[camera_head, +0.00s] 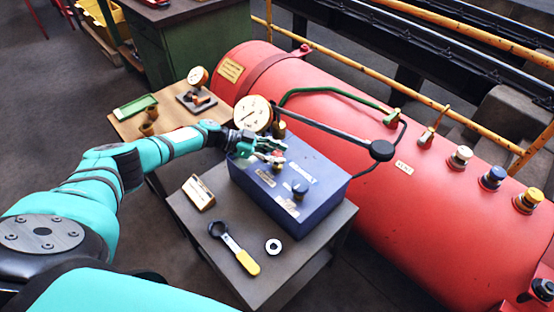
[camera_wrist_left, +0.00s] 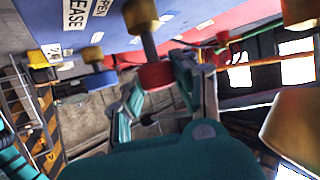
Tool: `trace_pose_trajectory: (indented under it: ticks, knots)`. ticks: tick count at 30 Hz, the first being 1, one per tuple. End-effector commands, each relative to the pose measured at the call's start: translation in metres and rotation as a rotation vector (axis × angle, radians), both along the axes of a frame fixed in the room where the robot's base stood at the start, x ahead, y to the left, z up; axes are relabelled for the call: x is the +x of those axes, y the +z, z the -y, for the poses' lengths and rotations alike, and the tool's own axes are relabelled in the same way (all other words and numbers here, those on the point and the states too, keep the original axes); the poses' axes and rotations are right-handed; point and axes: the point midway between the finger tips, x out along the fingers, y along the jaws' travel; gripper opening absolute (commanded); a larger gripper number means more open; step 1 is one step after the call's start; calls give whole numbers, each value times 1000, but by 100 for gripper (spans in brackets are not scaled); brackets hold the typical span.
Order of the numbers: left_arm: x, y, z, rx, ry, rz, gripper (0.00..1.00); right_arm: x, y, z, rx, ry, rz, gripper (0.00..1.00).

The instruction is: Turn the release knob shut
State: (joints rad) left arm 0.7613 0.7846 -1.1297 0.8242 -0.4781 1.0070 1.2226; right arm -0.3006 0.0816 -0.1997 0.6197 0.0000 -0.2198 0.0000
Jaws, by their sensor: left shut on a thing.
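The blue box (camera_head: 318,205) stands on the grey table beside the red tank. My left gripper (camera_head: 276,154) reaches over the box's top, towards its far left part. In the left wrist view the fingers (camera_wrist_left: 165,98) are closed around a red knob (camera_wrist_left: 153,76) on a brass stem. The gripper largely hides this knob in the head view. A blue knob (camera_head: 300,187) stands apart nearer the box's front and also shows in the wrist view (camera_wrist_left: 99,80). White labels lie near the knobs; one partly reads "EASE" (camera_wrist_left: 67,66). The red knob's turned position cannot be told.
A round gauge (camera_head: 253,114) and a dark pipe (camera_head: 335,133) with a black round end stand behind the box.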

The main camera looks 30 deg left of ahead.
Motion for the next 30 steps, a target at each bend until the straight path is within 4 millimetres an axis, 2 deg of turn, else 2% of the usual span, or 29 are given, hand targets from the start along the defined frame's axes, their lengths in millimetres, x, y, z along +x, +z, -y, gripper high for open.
trace_pose_trajectory:
  ticks: [3, 16, 17, 21, 23, 30]
  knots:
    - [0, -2, -1, 2, -17, -1, 0, 0, -5, 0, 0, 0, 0, 65]
    - [-1, -1, 0, 2, -27, -1, 0, 0, -5, -1, 1, 0, 1, 65]
    - [-1, -1, 0, 2, -27, -1, 30, 0, -5, -1, 1, 0, 1, 65]
    - [0, -1, 0, 2, -27, -1, 48, 0, -5, -2, 2, 0, 1, 65]
    - [0, 0, 0, 1, -26, 0, 55, 0, -5, -2, 2, 0, 1, 65]
    - [0, 0, 0, 0, -26, 0, 55, 1, -6, -2, 3, -1, 1, 65]
